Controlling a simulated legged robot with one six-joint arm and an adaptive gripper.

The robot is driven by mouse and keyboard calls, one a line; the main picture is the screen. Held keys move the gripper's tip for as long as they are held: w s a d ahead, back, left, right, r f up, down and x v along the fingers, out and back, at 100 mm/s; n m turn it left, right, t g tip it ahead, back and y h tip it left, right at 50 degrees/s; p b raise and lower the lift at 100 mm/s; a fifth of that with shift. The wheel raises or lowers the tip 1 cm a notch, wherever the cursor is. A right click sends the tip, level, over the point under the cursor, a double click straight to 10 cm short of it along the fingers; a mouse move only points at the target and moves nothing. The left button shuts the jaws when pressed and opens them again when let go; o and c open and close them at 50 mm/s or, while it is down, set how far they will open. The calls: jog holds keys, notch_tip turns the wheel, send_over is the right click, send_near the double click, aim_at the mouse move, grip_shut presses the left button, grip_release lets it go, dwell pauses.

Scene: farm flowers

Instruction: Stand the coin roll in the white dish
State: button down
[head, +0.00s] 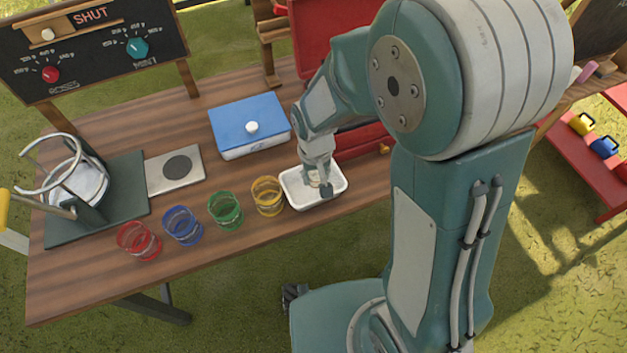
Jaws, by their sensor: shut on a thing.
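The white dish (296,193) sits near the front edge of the wooden table, right of the yellow wire cup. My gripper (323,188) points down into the dish, with its fingertips inside the rim. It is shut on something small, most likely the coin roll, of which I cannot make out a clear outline. The gripper hides it, so I cannot tell whether it is upright or touches the dish floor.
Red (139,241), blue (183,226), green (225,210) and yellow (267,196) wire cups line the front edge. A blue-lidded box (235,122) and a red case (360,143) stand behind. A metal plate (160,170) and dark stand (125,190) are left.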

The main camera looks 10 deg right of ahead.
aim_at(311, 183)
jog(key=f, duration=0.3)
jog(key=shift+w+a+f, duration=0.2)
jog(key=shift+a, duration=0.15)
jog(key=shift+a+f, duration=0.15)
jog(key=shift+c, duration=1.3)
grip_release()
jog(key=shift+d, duration=0.2)
